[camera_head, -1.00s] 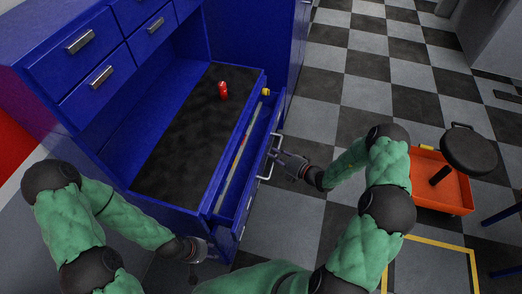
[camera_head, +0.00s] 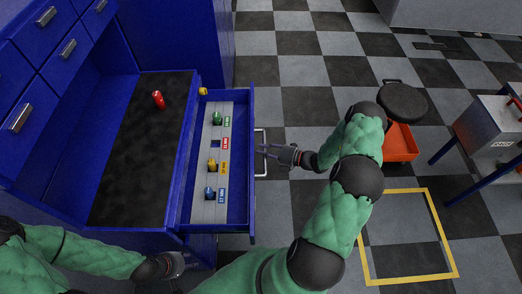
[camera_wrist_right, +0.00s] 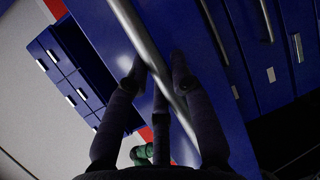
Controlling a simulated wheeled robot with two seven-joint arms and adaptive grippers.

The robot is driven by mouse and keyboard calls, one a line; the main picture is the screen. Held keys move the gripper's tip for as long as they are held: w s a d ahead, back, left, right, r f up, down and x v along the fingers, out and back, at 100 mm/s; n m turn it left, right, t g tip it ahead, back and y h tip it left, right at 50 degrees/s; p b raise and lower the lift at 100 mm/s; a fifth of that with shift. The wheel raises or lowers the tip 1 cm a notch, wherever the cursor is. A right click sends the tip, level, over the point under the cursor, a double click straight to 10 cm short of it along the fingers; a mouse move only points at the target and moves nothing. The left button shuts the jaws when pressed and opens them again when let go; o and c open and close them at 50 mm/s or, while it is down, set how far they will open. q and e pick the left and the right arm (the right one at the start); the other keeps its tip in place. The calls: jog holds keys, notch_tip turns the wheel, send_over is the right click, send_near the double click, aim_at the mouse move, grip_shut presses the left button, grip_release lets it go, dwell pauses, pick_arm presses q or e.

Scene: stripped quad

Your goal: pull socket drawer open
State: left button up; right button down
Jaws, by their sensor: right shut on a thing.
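The blue socket drawer (camera_head: 252,205) stands pulled out from the bench, its inside plainly visible. Inside is a light tray (camera_head: 203,140) with green, yellow and blue pieces beside matching labels, and a dark empty square by the red label. The bar handle (camera_head: 260,172) is on the drawer's front. My right gripper (camera_head: 268,152) is shut on this handle; in the right wrist view the bar (camera_wrist_right: 140,35) passes between the fingers (camera_wrist_right: 158,72). My left gripper (camera_head: 188,262) is near the bench's front corner, away from the handle; its fingers are too small to judge.
A red piece (camera_head: 158,99) stands on the black bench top (camera_head: 130,165). A small yellow thing (camera_head: 203,91) is at the drawer's back corner. Checkered floor (camera_head: 300,215) lies free right of the drawer. An orange cart (camera_head: 402,145) and a stool (camera_head: 402,101) stand further right.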

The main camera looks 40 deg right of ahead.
jog(key=shift+a+f, duration=0.1)
jog(key=c, duration=1.3)
grip_release()
jog(key=v, duration=1.2)
